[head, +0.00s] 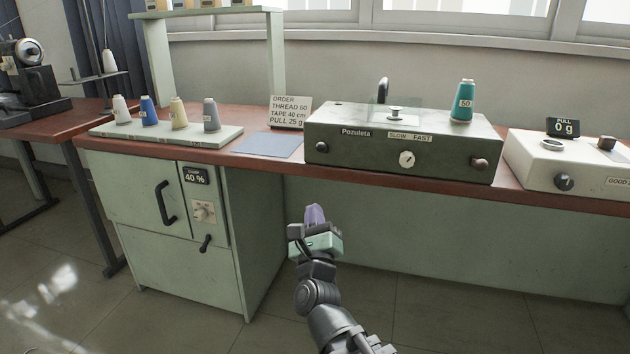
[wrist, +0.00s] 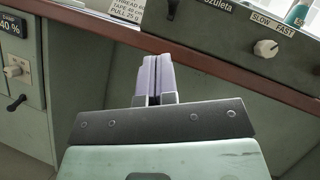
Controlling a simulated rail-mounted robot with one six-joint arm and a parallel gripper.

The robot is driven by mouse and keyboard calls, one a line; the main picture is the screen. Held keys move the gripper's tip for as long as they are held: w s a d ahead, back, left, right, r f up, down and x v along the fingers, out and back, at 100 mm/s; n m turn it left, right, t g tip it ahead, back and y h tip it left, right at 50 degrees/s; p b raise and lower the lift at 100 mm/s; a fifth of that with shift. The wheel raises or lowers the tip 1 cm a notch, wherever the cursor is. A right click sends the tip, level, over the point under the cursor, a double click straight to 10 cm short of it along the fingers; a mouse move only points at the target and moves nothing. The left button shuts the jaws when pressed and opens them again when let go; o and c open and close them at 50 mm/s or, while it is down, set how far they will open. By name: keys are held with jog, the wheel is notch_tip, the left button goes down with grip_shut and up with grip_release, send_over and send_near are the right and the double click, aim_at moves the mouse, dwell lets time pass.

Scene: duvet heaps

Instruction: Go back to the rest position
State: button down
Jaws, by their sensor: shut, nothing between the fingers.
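My gripper (head: 315,214) is in front of the workbench in the head view, below the level of the bench top's front edge. Its two lilac fingers lie together with nothing between them. In the wrist view the fingers (wrist: 158,75) point toward the bench edge and the dark green machine (wrist: 225,45), apart from both. My arm reaches up from the bottom of the head view.
The bench top (head: 225,160) holds a board (head: 165,132) with several thread cones, an order card (head: 290,112), a blue-grey mat (head: 267,145), the green machine (head: 345,158) with a teal cone (head: 462,101), and a white gauge box (head: 530,160). A cabinet (head: 185,260) stands left; floor is free around my arm.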

jog(key=a+f+n+g+y, duration=0.3)
jog(key=f+n+g, duration=0.25)
jog(key=n, duration=0.45)
jog(key=a+f+n+g+y, duration=0.3)
jog(key=f+n+g+y, duration=0.15)
jog(key=f+n, duration=0.4)
jog(key=s+d+f+n+g+h+p, duration=0.2)
jog(key=s+d+f+n+g+h, duration=0.15)
jog(key=f+n+g, duration=0.35)
jog(key=s+d+n+g+h+p, duration=0.2)
jog(key=s+d+n+g+h, duration=0.45)
jog(key=d, duration=0.95)
notch_tip(320, 180, up, 38)
jog(key=s+d+m+y+p, duration=0.1)
jog(key=s+m+y+p, duration=0.1)
jog(key=p, duration=3.6)
jog(key=shift+s+d, duration=0.35)
jog(key=shift+d, duration=0.05)
jog(key=shift+r+y, duration=0.2)
jog(key=shift+y, duration=0.05)
